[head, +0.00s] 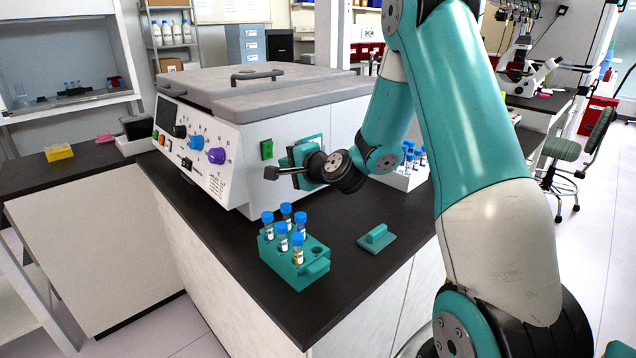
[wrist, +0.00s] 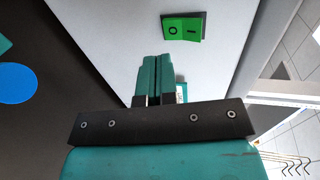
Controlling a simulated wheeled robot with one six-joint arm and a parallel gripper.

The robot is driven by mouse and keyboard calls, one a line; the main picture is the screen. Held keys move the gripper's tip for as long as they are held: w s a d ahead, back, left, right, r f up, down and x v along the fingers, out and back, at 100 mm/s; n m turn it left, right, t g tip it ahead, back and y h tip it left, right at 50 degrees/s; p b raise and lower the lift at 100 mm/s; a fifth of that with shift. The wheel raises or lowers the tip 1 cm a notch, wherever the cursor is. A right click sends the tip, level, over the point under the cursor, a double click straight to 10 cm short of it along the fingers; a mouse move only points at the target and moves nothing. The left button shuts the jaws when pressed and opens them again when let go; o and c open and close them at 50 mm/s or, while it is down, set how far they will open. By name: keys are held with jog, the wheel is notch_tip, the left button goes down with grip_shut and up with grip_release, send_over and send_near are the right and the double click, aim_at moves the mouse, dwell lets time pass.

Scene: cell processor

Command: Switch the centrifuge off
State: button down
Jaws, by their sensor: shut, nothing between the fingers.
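The centrifuge (head: 235,190) is a large white machine with a grey lid, closed, on the black counter. Its green rocker switch (head: 267,149) is on the side wall facing me. In the wrist view the switch (wrist: 183,27) shows an O on the left half and an I on the right half. I cannot tell for sure which half is pressed in. My gripper (wrist: 155,58) is shut and empty, its teal fingers together in front of the white side wall. The fingertips are below and left of the switch in that view, apart from it. In the head view my wrist is right of the switch.
A teal rack (head: 292,265) with several blue-capped tubes stands on the counter before the centrifuge. A flat teal piece with a handle (head: 376,238) lies right of it. A white rack of tubes (head: 405,178) stands behind my arm. The front panel (head: 195,150) carries knobs.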

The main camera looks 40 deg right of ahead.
jog(key=f+b+v, duration=0.2)
jog(key=b+v, duration=0.2)
jog(key=v, duration=0.5)
jog(key=shift+s, duration=0.15)
jog(key=shift+a, duration=0.2)
jog(key=a+n+g+y, duration=0.1)
jog(key=a+n, duration=0.1)
jog(key=a, duration=0.1)
jog(key=a+n+g+y, duration=0.1)
jog(key=a+n+y, duration=0.1)
jog(key=a, duration=0.2)
jog(key=s+a+n+y, duration=0.1)
jog(key=a+n, duration=0.1)
jog(key=a, duration=0.1)
jog(key=shift+a+r+n+g+y, duration=0.25)
jog(key=shift+n+g+y, duration=0.05)
jog(key=shift+g+y, duration=0.1)
jog(key=s+a+n+g+y, duration=0.2)
jog(key=s+a+n+g, duration=0.5)
jog(key=a, duration=0.4)
jog(key=s+a+n+g+h, duration=0.3)
jog(key=s+n+g, duration=0.2)
jog(key=s+n, duration=0.6)
jog(key=s, duration=0.5)
jog(key=shift+a+g, duration=0.3)
jog(key=shift+a, duration=0.1)
